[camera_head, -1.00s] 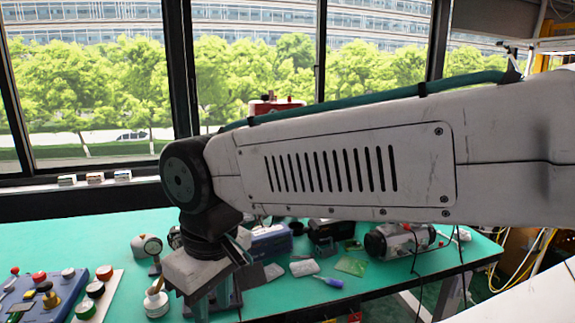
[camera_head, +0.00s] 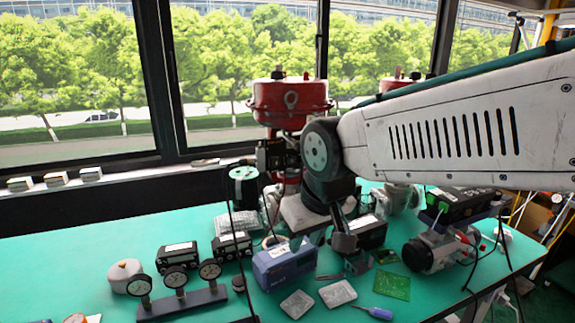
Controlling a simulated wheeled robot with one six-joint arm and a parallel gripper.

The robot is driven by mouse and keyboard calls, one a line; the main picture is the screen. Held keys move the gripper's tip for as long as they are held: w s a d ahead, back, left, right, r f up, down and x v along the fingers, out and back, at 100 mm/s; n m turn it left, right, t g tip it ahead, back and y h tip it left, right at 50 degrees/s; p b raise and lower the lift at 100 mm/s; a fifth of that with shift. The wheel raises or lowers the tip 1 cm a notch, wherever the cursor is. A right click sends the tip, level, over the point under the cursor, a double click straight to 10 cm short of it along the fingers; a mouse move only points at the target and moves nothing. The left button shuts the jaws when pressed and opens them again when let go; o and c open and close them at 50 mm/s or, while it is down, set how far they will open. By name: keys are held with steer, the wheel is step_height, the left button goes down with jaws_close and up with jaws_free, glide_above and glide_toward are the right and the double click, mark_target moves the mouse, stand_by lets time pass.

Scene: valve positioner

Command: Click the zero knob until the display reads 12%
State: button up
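A red valve actuator (camera_head: 290,105) stands at the back of the bench, partly behind my arm. A dark box-like unit (camera_head: 275,157) sits on its left side below the red head; I cannot tell for sure that it is the positioner. No zero knob or readable display can be made out. My gripper (camera_head: 350,266) points down over the bench, right of the blue box (camera_head: 285,265) and in front of the actuator's base. Its fingers are small and blend into the items behind, so their opening is unclear.
A rack of gauges (camera_head: 182,305) stands at the front left. A green circuit board (camera_head: 390,285), a blue-handled screwdriver (camera_head: 374,312) and a grey motor-like unit (camera_head: 435,250) lie to the right. A black cable hangs at centre left.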

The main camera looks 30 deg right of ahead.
steer(key=w+d+f+m+t+h, duration=0.1)
steer(key=w+d+t, duration=0.2)
steer(key=w, duration=0.6)
steer(key=w+d+f+m+t, duration=0.1)
steer(key=w+d+t, duration=0.2)
steer(key=w, duration=0.5)
steer(key=m+t+h, duration=0.1)
steer(key=t+h, duration=0.2)
steer(key=t, duration=0.4)
glide_toward(277, 165)
steer(key=shift+t, duration=0.3)
steer(key=x, duration=0.8)
steer(key=shift+w+f, duration=0.2)
jaws_close()
